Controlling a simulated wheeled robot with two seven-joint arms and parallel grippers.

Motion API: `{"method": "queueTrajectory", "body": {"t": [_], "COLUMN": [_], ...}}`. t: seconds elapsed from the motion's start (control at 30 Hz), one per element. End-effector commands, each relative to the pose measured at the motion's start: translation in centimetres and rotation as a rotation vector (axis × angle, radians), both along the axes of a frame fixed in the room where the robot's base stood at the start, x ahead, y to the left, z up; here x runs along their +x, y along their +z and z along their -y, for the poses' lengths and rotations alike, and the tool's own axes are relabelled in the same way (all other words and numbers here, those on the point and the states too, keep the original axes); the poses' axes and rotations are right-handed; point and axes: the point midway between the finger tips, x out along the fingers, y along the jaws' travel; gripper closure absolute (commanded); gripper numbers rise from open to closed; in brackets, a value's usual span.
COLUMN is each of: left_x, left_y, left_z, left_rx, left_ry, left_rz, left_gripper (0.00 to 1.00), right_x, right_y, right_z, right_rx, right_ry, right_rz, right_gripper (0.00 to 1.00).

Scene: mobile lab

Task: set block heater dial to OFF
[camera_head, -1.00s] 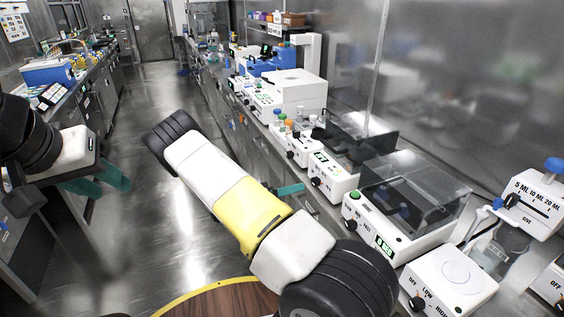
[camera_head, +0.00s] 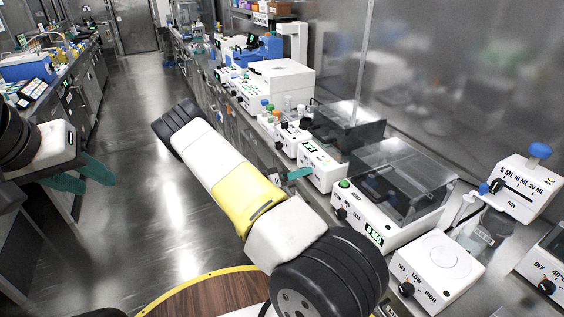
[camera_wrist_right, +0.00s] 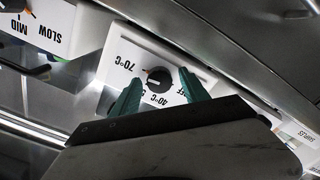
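The block heater (camera_head: 325,172) is a white box in the bench row in the head view. In the right wrist view its white front panel (camera_wrist_right: 195,70) appears upside down, with 70°C, 40°C and partly hidden OFF labels. In the head view my arm hides most of this gripper; a teal fingertip shows (camera_head: 300,173). My left gripper (camera_head: 88,178) is open and empty above the floor.
A white device with a clear lid (camera_head: 390,205) stands beside the heater, nearer me. A hotplate (camera_head: 438,262) and a dispenser (camera_head: 525,188) are further right. A rack with coloured caps (camera_head: 270,112) lies beyond. The aisle floor (camera_head: 150,120) is clear.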

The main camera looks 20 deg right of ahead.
Motion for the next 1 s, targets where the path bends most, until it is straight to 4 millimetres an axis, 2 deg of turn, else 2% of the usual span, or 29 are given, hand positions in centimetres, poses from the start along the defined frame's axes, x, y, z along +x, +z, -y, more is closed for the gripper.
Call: {"method": "queueTrajectory", "body": {"t": [0.03, 0.2, 0.27, 0.67, 1.0], "left_x": [0.0, 0.0, 0.0, 0.0, 0.0], "left_y": [0.0, 0.0, 0.0, 0.0, 0.0], "left_z": [0.0, 0.0, 0.0, 0.0, 0.0], "left_rx": [0.0, 0.0, 0.0, 0.0, 0.0], "left_ry": [0.0, 0.0, 0.0, 0.0, 0.0], "left_rz": [0.0, 0.0, 0.0, 0.0, 0.0], "left_gripper": [0.64, 0.64, 0.64, 0.64, 0.64], "right_x": [0.0, 0.01, 0.01, 0.04, 0.07], "right_y": [0.0, -0.01, -0.01, -0.04, -0.09], "right_z": [-0.01, -0.03, -0.03, -0.07, -0.12], "right_rx": [0.0, 0.0, 0.0, -0.004, -0.026], "right_ry": [0.0, 0.0, 0.0, 0.001, 0.001], "right_rz": [0.0, 0.0, 0.0, -0.068, -0.325], "right_gripper": [0.58, 0.91, 1.0, 1.0, 1.0]}}
